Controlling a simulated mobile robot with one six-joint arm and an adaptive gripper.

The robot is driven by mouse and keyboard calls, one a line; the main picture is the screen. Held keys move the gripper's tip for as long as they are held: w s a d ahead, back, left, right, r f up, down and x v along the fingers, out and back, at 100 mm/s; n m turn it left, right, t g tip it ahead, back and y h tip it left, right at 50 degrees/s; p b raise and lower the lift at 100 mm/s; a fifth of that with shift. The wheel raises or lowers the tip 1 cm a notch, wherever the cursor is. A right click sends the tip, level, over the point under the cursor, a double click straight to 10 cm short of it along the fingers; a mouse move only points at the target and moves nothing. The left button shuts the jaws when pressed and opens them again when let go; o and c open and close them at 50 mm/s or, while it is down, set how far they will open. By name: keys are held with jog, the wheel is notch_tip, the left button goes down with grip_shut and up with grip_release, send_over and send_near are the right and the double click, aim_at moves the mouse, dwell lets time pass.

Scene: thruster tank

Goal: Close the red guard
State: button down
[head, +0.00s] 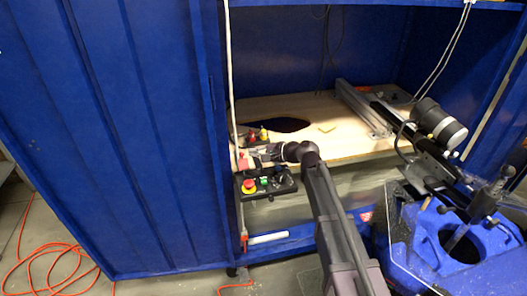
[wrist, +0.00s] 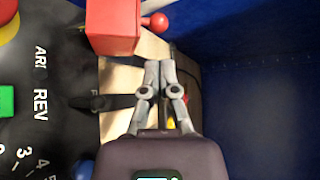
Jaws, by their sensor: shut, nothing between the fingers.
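The red guard (wrist: 112,25) is a block-like red cover at the top of the wrist view, beside a small red ball knob (wrist: 155,22) on its right. In the head view the guard (head: 243,163) shows small at the back left of the black control panel (head: 254,196). My gripper (wrist: 160,66) is shut and empty, its fingertips just below the guard and knob in the wrist picture. Whether they touch the guard I cannot tell. In the head view my gripper (head: 254,154) is beside the guard, at the cabinet's left edge.
The panel carries a red emergency button (head: 249,186), a green button (wrist: 6,100) and a black lever (wrist: 108,101). A wooden board (head: 355,146) with a dark hole lies behind. A blue cabinet wall (wrist: 260,100) stands close on the right in the wrist view.

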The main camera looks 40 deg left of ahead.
jog(key=shift+s+a+r, duration=0.15)
jog(key=shift+s+r, duration=0.1)
jog(key=shift+s, duration=0.55)
jog(key=shift+s+a, duration=0.1)
jog(key=shift+s, duration=0.05)
